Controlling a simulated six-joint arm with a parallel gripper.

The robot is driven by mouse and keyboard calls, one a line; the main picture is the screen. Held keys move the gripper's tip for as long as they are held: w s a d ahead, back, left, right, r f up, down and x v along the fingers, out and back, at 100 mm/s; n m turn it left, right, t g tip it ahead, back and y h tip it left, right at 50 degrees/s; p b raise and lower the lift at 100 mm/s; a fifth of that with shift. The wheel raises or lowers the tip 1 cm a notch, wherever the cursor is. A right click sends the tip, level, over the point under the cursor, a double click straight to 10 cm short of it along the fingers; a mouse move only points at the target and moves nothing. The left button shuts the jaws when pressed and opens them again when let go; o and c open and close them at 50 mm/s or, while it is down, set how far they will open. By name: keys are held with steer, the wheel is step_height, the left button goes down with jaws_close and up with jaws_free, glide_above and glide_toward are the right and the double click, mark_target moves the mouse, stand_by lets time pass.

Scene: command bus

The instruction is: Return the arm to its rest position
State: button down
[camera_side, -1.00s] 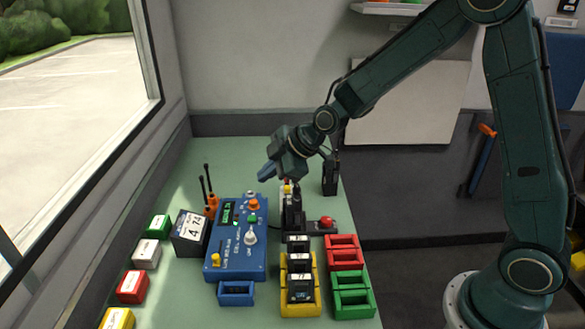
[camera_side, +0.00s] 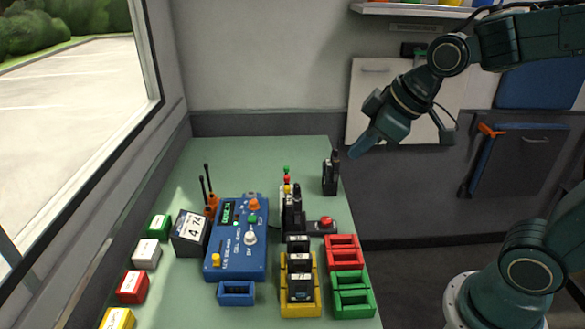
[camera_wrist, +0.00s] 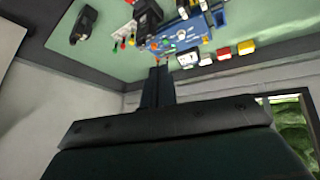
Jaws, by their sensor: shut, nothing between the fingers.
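My gripper (camera_side: 360,148) is shut and empty. In the side view it is in the air at the right edge of the green table (camera_side: 245,165), close to the black radio (camera_side: 331,175) that stands at the table's back right. My arm reaches in from the right, over the floor beside the table. In the wrist view my gripper's fingers (camera_wrist: 157,85) are together in the middle, with nothing between them. The table (camera_wrist: 130,68) shows beyond them at the top.
The table holds a blue panel (camera_side: 238,238), a yellow rack (camera_side: 300,300) with black radios, red (camera_side: 343,252) and green (camera_side: 352,293) trays, and a red button (camera_side: 326,222). Labelled blocks line the left side near the window.

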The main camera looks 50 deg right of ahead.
steer(key=s+d+m+h, duration=0.1)
steer(key=s+m, duration=0.3)
steer(key=s, duration=0.8)
steer(key=shift+s+d+r+m+g, duration=0.15)
steer(key=shift+d+r+m+g, duration=0.1)
steer(key=shift+d+m+g, duration=0.25)
steer(key=shift+d, duration=0.1)
stand_by(1.1)
